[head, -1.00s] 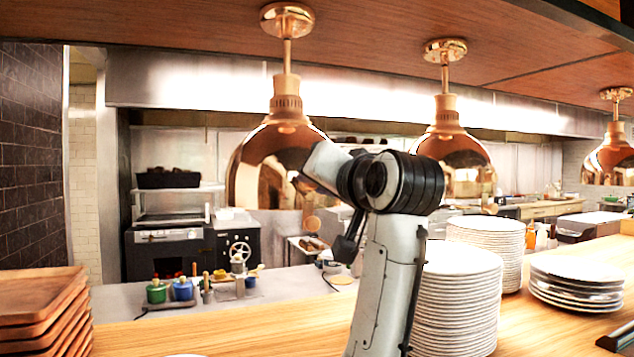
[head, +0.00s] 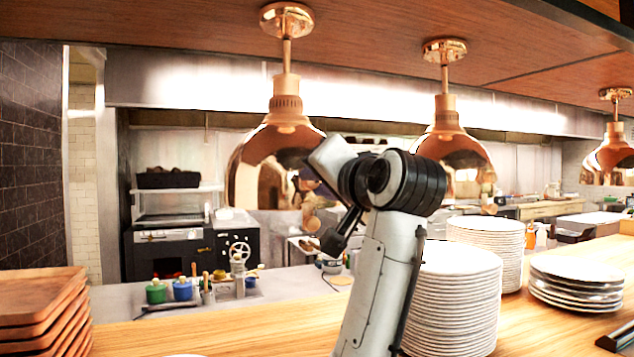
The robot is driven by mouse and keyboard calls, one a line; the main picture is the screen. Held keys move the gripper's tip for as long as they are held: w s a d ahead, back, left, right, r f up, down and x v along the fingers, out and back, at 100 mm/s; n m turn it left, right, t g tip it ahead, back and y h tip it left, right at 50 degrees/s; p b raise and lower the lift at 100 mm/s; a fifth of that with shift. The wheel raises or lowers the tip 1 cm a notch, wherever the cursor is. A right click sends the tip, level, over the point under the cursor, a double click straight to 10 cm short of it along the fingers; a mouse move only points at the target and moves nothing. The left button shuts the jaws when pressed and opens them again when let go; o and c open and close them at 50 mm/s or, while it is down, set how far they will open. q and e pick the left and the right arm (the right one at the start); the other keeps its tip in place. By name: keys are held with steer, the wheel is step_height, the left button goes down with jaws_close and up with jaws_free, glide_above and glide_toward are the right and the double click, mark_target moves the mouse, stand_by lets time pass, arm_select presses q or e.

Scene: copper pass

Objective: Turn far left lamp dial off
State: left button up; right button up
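The far left lamp (head: 262,168) is a large polished copper dome hanging from the wooden ceiling. A small copper dial (head: 311,221) shows low at the right side of its rim, partly close behind my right arm. My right arm rises from the bottom middle, and its pale hand bends left in front of the lamp's right side. My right gripper (head: 312,184) is at the lamp's right edge, just above the dial. Its fingers are small and dark against the copper, so I cannot tell their opening or whether they touch the dial. My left gripper is not in view.
A second copper lamp (head: 462,160) and a third (head: 610,160) hang to the right. Tall stacks of white plates (head: 452,305) stand on the wooden counter beside my arm. Wooden trays (head: 40,310) are stacked at the left. The counter's middle left is clear.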

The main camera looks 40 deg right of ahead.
steer(key=o, duration=0.4)
steer(key=shift+o, duration=0.2)
steer(key=shift+s, duration=0.1)
steer(key=b+v, duration=0.2)
steer(key=v, duration=0.8)
steer(key=shift+s, duration=0.1)
